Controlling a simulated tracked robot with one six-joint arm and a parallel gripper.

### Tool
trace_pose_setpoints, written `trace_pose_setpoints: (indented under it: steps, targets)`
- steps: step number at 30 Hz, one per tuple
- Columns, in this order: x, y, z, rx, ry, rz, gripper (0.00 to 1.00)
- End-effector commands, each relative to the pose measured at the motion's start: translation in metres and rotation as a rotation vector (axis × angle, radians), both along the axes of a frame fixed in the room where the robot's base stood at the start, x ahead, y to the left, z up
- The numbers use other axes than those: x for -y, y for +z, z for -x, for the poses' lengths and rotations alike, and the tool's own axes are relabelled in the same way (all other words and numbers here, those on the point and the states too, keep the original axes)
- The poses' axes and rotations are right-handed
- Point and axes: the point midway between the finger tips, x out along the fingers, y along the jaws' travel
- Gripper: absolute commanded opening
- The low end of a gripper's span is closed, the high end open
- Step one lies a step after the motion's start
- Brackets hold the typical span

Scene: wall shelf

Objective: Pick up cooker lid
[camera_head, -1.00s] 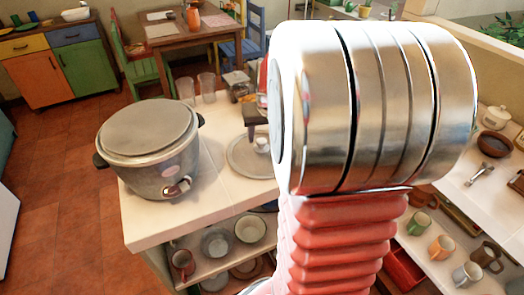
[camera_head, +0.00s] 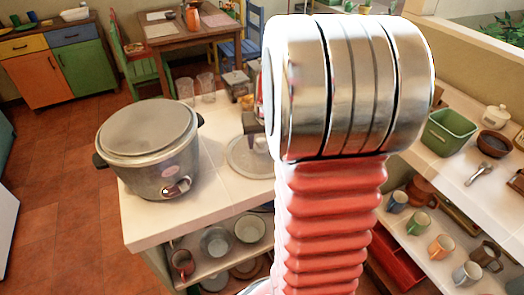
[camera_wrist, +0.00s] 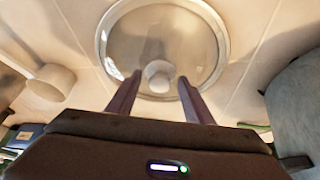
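The cooker lid is a round clear glass lid with a metal rim (camera_head: 238,163), lying on the white counter right of the grey rice cooker (camera_head: 148,165). In the wrist view the glass lid (camera_wrist: 123,45) fills the upper middle, with its pale round knob (camera_wrist: 158,70) near the fingertips. My gripper (camera_wrist: 159,78) is open, its two dark fingers on either side of the knob with gaps showing. In the head view my gripper (camera_head: 252,127) is above the lid and hides its knob. My arm covers the lid's right side.
Clear glasses (camera_head: 207,88) and jars stand behind the lid. Bowls (camera_head: 249,228) sit on the shelf below the counter. At right, shelves hold a green tub (camera_head: 448,132), a brown bowl (camera_head: 494,144) and several mugs. The counter in front of the lid is clear.

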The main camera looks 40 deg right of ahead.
Motion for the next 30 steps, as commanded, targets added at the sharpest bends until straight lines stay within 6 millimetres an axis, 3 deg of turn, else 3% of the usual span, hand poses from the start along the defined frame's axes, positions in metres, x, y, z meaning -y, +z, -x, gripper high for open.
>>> trace_pose_setpoints:
  steps: [19, 30]
  targets:
    - [-0.0002, 0.0001, -0.0002, 0.0, 0.001, 0.0, 0.01]
    - [-0.0003, 0.0001, -0.0002, 0.0, 0.001, 0.0, 0.0]
